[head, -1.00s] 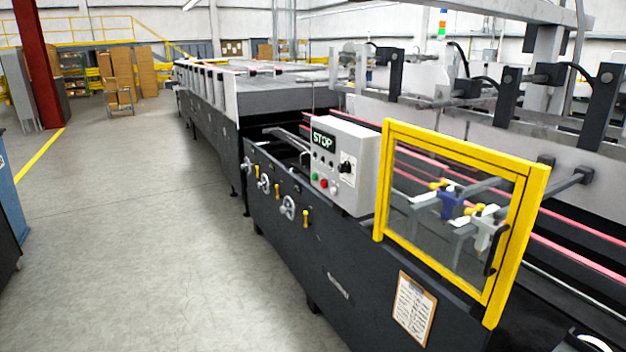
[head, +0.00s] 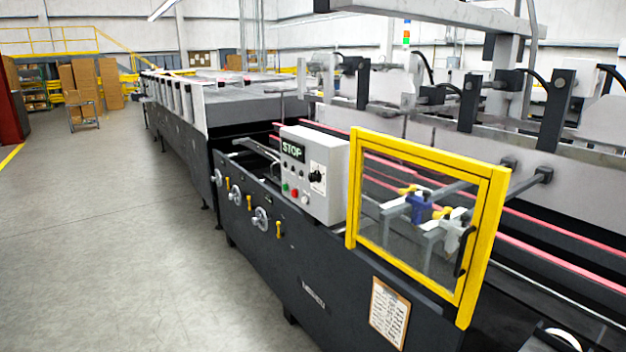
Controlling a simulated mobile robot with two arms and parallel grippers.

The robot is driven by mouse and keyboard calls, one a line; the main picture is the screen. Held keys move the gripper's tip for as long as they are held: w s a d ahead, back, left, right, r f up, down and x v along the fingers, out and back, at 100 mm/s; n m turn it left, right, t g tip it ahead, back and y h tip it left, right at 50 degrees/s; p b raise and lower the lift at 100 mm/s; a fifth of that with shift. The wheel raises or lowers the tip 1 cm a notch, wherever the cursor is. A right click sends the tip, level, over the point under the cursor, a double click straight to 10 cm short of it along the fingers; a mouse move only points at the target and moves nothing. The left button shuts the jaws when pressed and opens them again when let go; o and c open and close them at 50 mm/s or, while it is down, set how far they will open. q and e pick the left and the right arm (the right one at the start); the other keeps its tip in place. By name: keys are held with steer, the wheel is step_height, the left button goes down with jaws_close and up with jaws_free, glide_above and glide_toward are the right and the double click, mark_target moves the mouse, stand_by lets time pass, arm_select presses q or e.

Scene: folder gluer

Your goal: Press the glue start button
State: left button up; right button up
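A light grey control box (head: 325,195) sits on top of the dark machine side, left of the yellow-framed guard. Small dark buttons sit below the display. The labels are too small to read, so I cannot tell which one is the glue start button. Neither of my grippers is in view.
The yellow guard (head: 356,190) with a clear pane stands right of the box. Blue and white glue heads (head: 420,207) show behind it. Handwheels (head: 261,219) stick out from the machine side. A clipboard (head: 389,312) hangs below the guard. The floor (head: 120,230) at left is open.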

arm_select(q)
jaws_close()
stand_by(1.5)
